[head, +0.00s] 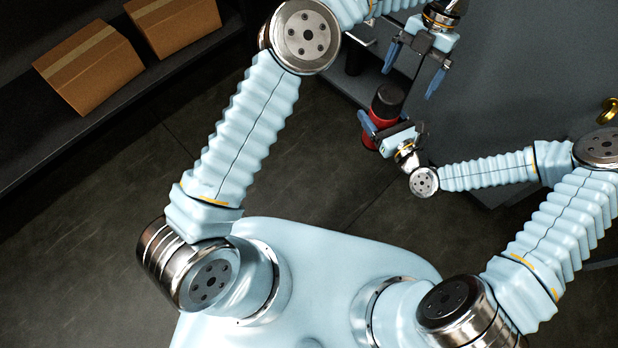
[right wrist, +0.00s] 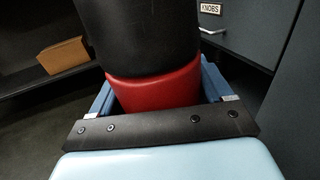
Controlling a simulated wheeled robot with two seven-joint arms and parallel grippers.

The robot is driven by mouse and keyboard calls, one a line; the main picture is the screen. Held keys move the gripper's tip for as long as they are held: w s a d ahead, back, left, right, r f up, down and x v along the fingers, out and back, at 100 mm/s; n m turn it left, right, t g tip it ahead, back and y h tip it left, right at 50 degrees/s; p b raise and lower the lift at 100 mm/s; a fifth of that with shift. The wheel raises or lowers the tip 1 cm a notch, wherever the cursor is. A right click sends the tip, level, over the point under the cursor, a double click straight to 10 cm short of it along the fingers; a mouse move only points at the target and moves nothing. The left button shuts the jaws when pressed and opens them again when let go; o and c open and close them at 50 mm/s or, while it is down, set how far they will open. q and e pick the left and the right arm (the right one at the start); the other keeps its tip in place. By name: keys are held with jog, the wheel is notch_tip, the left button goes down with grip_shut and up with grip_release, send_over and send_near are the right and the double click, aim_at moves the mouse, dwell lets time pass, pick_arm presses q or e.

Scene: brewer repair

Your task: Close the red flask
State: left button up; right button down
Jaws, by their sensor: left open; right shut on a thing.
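The red flask (head: 376,128) has a red body and a black upper part (head: 388,99) in the head view. My right gripper (head: 372,126) is shut on its red body from the side. In the right wrist view the red body (right wrist: 155,88) sits between the blue fingers, with the black part (right wrist: 138,35) above it. My left gripper (head: 412,72) is open and empty above the flask, fingers pointing down on either side of free space. Whether the black part is seated fully on the body cannot be told.
Two cardboard boxes (head: 88,66) (head: 174,22) lie on a dark shelf (head: 60,130) at the upper left. A grey cabinet (head: 520,90) stands at the right, with a brass handle (head: 608,110). A drawer label reads KNOBS (right wrist: 210,8). The dark floor between is clear.

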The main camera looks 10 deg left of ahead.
pick_arm(q)
jog(key=s+d+n+g+h, duration=0.15)
jog(key=s+n+h, duration=0.25)
jog(key=s+n, duration=0.6)
jog(key=s+d+n+g+h, duration=0.1)
jog(key=s+d+n+h, duration=0.45)
jog(key=n, duration=0.85)
jog(key=s+a+f+n+t+y, duration=0.1)
jog(key=s+a+f+n+t, duration=0.1)
jog(key=a+f+n, duration=0.7)
jog(key=s+a+f+n+t+y, duration=0.2)
jog(key=a+f+n, duration=0.7)
jog(key=a+f, duration=0.8)
notch_tip(320, 180, down, 6)
jog(key=s+t, duration=0.1)
jog(key=t, duration=0.1)
jog(key=shift+s+n+t, duration=0.25)
jog(key=shift+n+t, duration=0.1)
jog(key=shift+n, duration=0.05)
jog(key=shift+r+y, duration=0.1)
jog(key=shift+y, duration=0.15)
